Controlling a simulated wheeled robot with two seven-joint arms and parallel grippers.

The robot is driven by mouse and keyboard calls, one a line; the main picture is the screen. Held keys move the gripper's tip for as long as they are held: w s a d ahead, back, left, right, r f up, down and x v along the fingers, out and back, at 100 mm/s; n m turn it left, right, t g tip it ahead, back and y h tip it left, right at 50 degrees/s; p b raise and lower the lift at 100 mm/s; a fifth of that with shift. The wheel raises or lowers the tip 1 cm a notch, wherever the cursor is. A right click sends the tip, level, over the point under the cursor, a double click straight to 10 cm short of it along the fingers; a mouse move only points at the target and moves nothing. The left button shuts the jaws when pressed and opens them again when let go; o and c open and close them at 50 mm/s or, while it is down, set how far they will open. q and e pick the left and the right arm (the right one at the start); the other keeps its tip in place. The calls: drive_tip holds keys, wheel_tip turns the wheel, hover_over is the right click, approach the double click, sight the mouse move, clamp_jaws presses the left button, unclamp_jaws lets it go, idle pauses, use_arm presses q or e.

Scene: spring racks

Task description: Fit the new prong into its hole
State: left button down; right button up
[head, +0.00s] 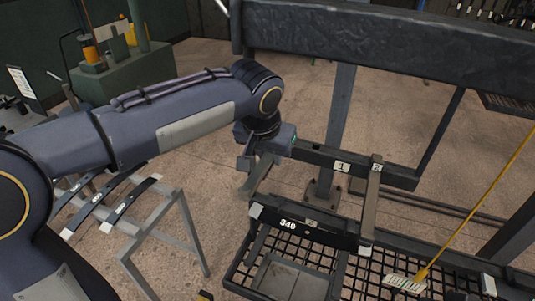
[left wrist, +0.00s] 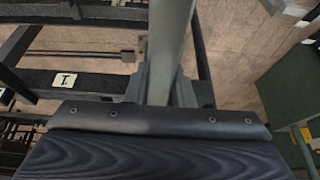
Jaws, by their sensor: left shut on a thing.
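My left gripper (head: 250,162) is shut on a grey prong, a straight bar that runs between its fingers in the left wrist view (left wrist: 168,45). In the head view a short part of the prong (head: 262,174) shows below the gripper, beside the left end of a dark rail (head: 322,160) with a label 1. The rail with label 1 also shows at the left of the left wrist view (left wrist: 95,84). Another prong (head: 371,200), with a label 2, stands at the right. I cannot see the hole or whether the held prong touches the rail. My right gripper is not in view.
A dark front bar marked 340 (head: 315,232) stands over a mesh shelf (head: 240,272). A metal stand (head: 160,235) with dark strips is at the lower left. A thick dark beam (head: 390,40) crosses the top. A yellow rod (head: 480,195) leans at the right.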

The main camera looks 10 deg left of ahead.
use_arm(q)
drive_tip(key=shift+f+b, duration=0.65)
drive_tip(key=shift+f, duration=0.15)
